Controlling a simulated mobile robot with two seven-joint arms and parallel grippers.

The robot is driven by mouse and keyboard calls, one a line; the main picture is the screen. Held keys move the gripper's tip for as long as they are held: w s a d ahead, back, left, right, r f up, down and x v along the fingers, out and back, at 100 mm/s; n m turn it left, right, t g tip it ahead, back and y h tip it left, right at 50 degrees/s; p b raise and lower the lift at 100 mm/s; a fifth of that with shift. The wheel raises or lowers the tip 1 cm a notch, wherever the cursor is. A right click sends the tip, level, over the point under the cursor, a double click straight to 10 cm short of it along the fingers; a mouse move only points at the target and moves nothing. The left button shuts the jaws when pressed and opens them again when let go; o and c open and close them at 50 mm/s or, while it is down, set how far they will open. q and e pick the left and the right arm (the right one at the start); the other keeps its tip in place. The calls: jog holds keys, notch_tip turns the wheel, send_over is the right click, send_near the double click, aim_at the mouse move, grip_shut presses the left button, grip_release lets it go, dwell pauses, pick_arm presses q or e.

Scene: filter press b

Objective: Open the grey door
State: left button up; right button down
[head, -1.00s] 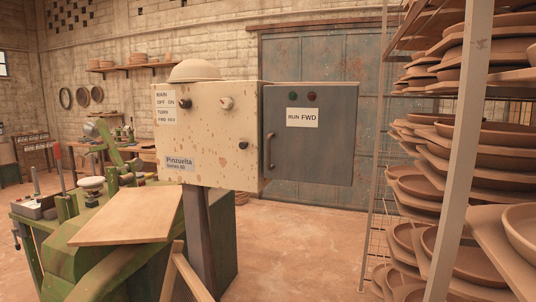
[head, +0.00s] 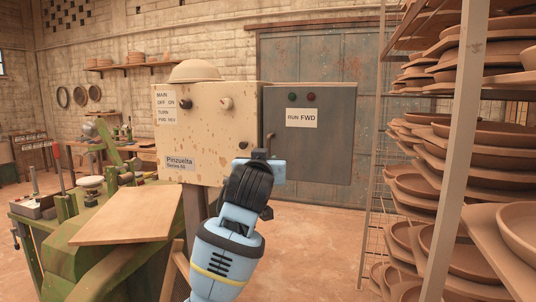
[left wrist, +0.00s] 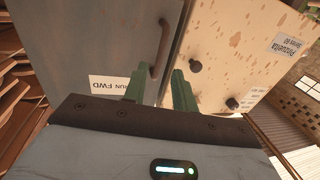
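The grey door (head: 325,150) is a flat panel on the right of the cream control box (head: 220,140), with a "RUN FWD" label and green and red lamps. Its dark vertical handle (left wrist: 160,33) is near the door's edge beside the cream box; in the head view its lower part is hidden behind my left gripper (head: 262,157). My right gripper is not seen.
A rack of clay dishes (head: 460,180) with an upright post fills the right side. A green machine with a tan board (head: 125,215) stands at lower left. A rounded cover (head: 195,71) sits on the cream box. Floor right of my arm (head: 315,250) is clear.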

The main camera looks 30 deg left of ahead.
pick_arm(q)
jog(key=shift+x, duration=3.9)
jog(key=shift+r, duration=0.1)
grip_shut()
